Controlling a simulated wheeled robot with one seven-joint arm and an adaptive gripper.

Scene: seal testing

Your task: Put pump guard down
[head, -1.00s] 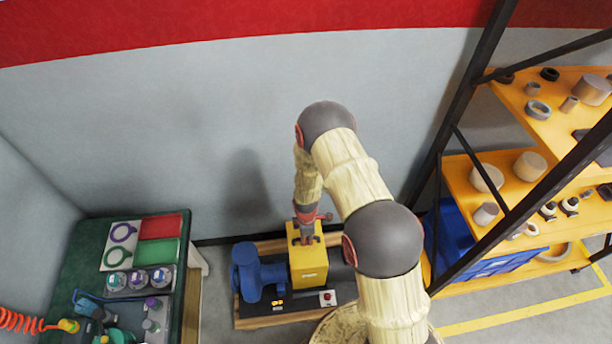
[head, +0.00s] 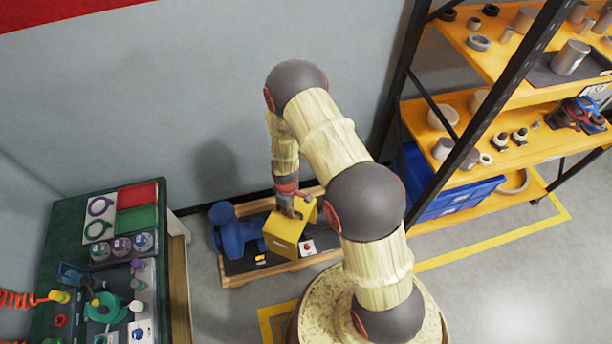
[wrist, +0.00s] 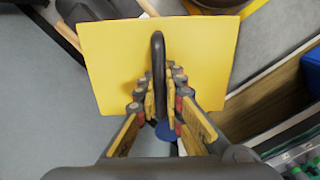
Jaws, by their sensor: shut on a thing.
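The pump guard (head: 284,238) is a yellow box with a dark handle on top. In the head view it is over the skid (head: 235,282), to the right of the blue pump (head: 233,236), turned at an angle; I cannot tell how high it is held. My gripper (head: 293,208) comes down on its top. In the wrist view the guard's yellow top (wrist: 110,65) fills the middle, and my gripper (wrist: 160,100) is shut on its black handle (wrist: 158,60). The guard hides what is under it.
A red button box (head: 307,247) is on the skid close to the guard's right. A green workbench (head: 52,240) with parts stands at left. A black-framed shelf (head: 520,85) with orange boards and a blue crate (head: 462,195) are at right. Grey floor is free in front of the skid.

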